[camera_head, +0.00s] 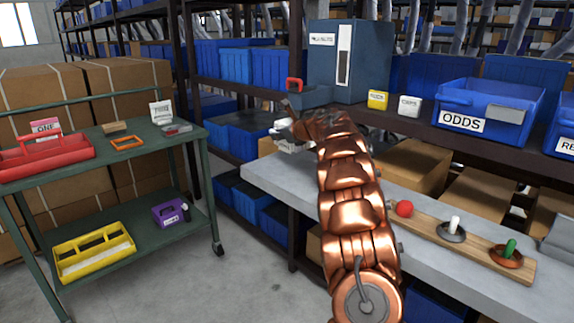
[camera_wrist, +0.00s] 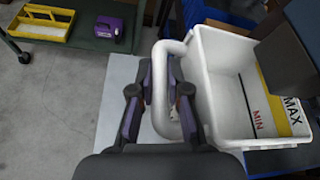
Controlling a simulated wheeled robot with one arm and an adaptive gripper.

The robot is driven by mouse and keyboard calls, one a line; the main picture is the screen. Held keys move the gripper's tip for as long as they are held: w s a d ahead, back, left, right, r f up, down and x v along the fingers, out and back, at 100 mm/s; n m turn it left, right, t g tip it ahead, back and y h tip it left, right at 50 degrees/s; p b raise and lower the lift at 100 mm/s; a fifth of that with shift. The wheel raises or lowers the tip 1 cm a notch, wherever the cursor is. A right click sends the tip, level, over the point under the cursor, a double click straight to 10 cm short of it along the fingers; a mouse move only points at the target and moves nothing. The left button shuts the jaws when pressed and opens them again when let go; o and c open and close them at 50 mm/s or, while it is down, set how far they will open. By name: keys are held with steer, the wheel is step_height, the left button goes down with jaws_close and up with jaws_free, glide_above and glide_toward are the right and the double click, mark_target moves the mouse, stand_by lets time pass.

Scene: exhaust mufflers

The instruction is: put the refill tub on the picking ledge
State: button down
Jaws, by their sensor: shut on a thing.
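The white refill tub (camera_wrist: 221,60), with MIN and MAX marks and a yellow patch inside, fills the right of the wrist view. Its inside looks empty where it shows. My gripper (camera_wrist: 165,88) is shut on the tub's thick white handle. In the head view my copper arm hides most of the tub and gripper. The pale grey picking ledge (camera_head: 269,183) runs along the front of the shelving; it also shows in the wrist view (camera_wrist: 117,100), left of and below the tub. I cannot tell whether the tub touches it.
A board (camera_head: 427,227) with several knobbed items lies on the ledge to the right. On the dark shelf above are a blue-grey dispenser (camera_head: 371,60), small yellow and white blocks and a blue ODDS bin (camera_head: 460,100). A green cart (camera_head: 150,141) with trays stands left, across open floor.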

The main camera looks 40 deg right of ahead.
step_height(320, 180, down, 8)
steer(key=shift+r+b, duration=0.1)
steer(key=shift+b, duration=1)
steer(key=c, duration=1.1)
jaws_free()
steer(key=shift+c, duration=0.2)
steer(key=shift+s, duration=0.1)
steer(key=b+v, duration=0.1)
steer(key=v, duration=1.1)
